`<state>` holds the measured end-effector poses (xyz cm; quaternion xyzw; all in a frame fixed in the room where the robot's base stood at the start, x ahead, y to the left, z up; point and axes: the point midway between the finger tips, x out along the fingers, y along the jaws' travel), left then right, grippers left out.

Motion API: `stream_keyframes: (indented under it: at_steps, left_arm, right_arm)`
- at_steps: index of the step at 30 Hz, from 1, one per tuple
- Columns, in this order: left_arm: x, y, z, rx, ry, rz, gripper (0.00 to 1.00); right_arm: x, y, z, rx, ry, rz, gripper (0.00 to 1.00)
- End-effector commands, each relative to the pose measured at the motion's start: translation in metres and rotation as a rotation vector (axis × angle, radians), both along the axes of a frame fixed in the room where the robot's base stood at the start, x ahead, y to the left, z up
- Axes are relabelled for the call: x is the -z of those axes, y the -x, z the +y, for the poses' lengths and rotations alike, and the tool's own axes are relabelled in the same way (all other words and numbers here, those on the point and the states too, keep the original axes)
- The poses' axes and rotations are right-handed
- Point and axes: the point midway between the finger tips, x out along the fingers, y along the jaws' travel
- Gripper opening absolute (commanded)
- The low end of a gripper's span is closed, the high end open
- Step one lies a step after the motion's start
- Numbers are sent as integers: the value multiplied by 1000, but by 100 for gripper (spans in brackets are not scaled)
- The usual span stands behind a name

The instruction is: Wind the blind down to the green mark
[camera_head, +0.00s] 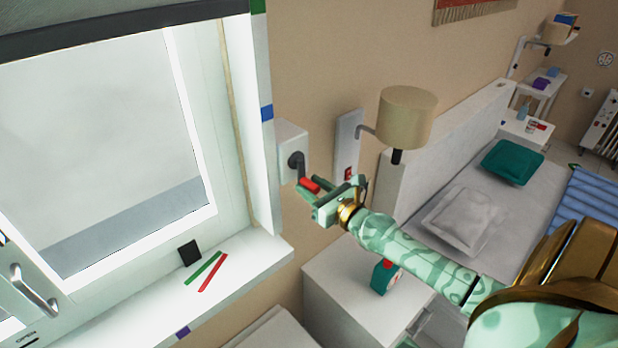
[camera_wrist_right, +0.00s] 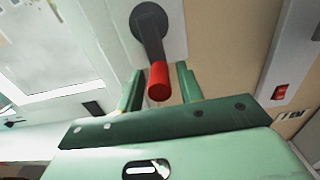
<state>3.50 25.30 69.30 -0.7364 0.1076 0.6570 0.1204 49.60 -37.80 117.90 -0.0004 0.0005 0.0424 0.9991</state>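The blind shows as a grey strip with a dark bottom bar (camera_head: 120,31) across the top of the window. A green mark (camera_head: 258,6) is on the window's side frame at the top edge of the head view, close beside the bar's right end. The crank's white box (camera_head: 291,142) is on the wall, with a dark arm and a red handle (camera_head: 309,185). The handle also shows in the wrist view (camera_wrist_right: 159,82). My right gripper (camera_head: 318,189) is open, its fingers on either side of the handle with small gaps. My left gripper is out of view.
A blue mark (camera_head: 267,112) is lower on the frame. A black block (camera_head: 189,252), a green and a red strip lie on the sill (camera_head: 130,318). A wall lamp (camera_head: 406,117) and a switch plate (camera_head: 347,150) are right of the crank. A white cabinet (camera_head: 345,300) stands below.

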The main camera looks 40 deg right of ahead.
Motion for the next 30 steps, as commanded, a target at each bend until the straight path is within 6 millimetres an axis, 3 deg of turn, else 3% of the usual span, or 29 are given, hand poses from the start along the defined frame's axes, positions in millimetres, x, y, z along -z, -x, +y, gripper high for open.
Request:
stream_keyframes:
  at_steps: [17, 30]
  left_arm:
    - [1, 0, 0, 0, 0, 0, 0]
    - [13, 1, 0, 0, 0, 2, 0]
  right_arm:
    - [1, 3, -1, 0, 0, 1, 51]
    - [2, 54, -5, -1, -1, 2, 51]
